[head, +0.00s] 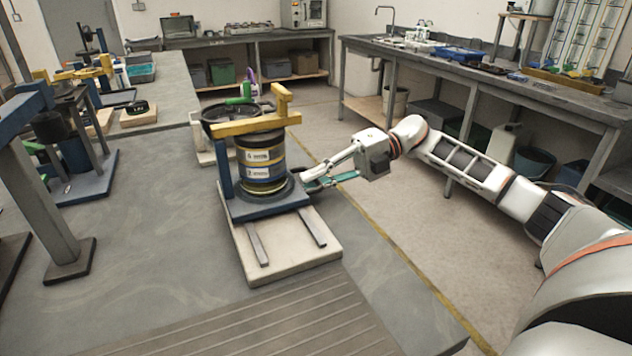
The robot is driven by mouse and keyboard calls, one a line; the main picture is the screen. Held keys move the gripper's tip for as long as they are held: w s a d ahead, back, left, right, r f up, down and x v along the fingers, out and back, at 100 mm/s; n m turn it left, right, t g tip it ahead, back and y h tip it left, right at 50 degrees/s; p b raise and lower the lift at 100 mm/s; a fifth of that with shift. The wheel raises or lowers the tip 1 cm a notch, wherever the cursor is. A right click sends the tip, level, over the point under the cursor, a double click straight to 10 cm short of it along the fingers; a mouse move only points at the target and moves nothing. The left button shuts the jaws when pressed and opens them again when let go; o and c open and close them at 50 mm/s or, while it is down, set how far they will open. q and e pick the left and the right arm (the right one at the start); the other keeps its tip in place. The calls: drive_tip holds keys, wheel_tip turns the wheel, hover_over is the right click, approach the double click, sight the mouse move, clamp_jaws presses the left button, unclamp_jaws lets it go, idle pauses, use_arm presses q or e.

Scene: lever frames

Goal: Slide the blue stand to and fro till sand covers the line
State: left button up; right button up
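The blue stand (232,208) sits on a pale base plate (322,252) with two grey rails (258,246) in front of it. It carries a dark stack of round sieves (262,150) with two white labels and yellow bands, under a yellow top bar (245,125). My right gripper (311,183) reaches in from the right, low beside the stand's right edge. Its fingers point left at the stand; whether they are closed on it is unclear. My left gripper is out of view. I cannot make out any sand or a line; the inside of the stack is hidden.
The grey bench (130,260) is clear left of the plate, with a ribbed strip (250,330) at the front. Blue-framed equipment (90,185) stands at the left. A dark round pan (222,122) is behind the stand. Open floor (420,220) lies to the right.

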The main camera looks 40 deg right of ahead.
drive_tip(key=shift+o, duration=0.6)
drive_tip(key=shift+w, duration=0.1)
drive_tip(key=v, duration=1.2)
drive_tip(key=shift+r, duration=0.1)
idle(0.4)
